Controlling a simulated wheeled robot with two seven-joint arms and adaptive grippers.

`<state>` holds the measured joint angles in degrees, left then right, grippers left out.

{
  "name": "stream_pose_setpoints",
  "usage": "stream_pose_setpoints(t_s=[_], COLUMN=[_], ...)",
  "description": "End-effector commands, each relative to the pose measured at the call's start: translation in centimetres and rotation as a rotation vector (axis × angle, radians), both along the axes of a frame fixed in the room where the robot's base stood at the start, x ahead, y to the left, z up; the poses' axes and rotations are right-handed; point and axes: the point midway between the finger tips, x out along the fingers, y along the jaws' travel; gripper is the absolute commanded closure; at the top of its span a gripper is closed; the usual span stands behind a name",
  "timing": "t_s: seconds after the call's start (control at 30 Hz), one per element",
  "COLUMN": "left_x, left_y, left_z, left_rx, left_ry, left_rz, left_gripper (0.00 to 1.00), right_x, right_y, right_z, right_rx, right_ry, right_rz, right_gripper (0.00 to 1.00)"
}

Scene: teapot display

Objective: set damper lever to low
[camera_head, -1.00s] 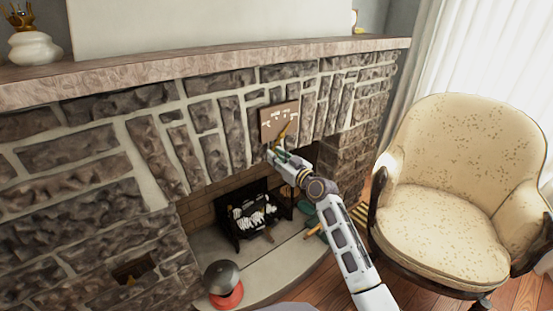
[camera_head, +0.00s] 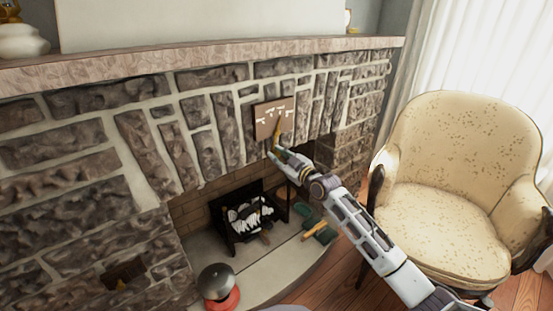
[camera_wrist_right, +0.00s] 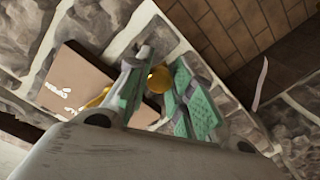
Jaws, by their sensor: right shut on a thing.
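The damper plate (camera_head: 274,119) is a brown square panel with white markings on the stone fireplace front. The brass damper lever (camera_head: 277,128) stands up in front of it, its upper part tilted slightly right. My right gripper (camera_head: 272,152) is at the lever's lower end, shut on it. In the right wrist view the green-padded fingers (camera_wrist_right: 155,90) are on either side of the yellow lever end (camera_wrist_right: 159,79), and the plate (camera_wrist_right: 85,85) is at the left. The fingers hide part of the lever. My left gripper is not in view.
A cream armchair (camera_head: 445,185) stands at the right, near my right arm. The stone mantel (camera_head: 200,66) runs above the plate. Below are the firebox grate (camera_head: 247,218) with logs and a dark-domed red object (camera_head: 217,284) on the hearth.

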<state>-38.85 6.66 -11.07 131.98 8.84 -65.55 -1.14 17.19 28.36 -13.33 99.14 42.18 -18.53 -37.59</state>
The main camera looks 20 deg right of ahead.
Motion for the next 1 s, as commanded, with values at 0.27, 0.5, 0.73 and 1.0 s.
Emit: stream_pose_setpoints(t_s=[0.27, 0.5, 0.73, 1.0], left_x=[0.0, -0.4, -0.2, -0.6], left_y=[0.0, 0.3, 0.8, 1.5], left_z=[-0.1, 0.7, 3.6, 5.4], left_rx=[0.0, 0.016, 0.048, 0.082], left_ry=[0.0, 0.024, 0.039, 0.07], left_rz=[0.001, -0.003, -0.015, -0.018], left_gripper=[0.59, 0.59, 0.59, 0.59], right_x=[0.4, 0.7, 1.0, 1.3], right_y=[-1.1, -2.0, -2.9, -3.7], right_z=[-0.3, -0.2, -0.1, 0.0], right_rx=[-0.138, -0.264, -0.385, -0.49], right_ry=[-0.047, -0.092, -0.136, -0.175], right_rz=[-0.001, 0.0, 0.0, 0.0], right_gripper=[1.0, 1.0, 1.0, 1.0])
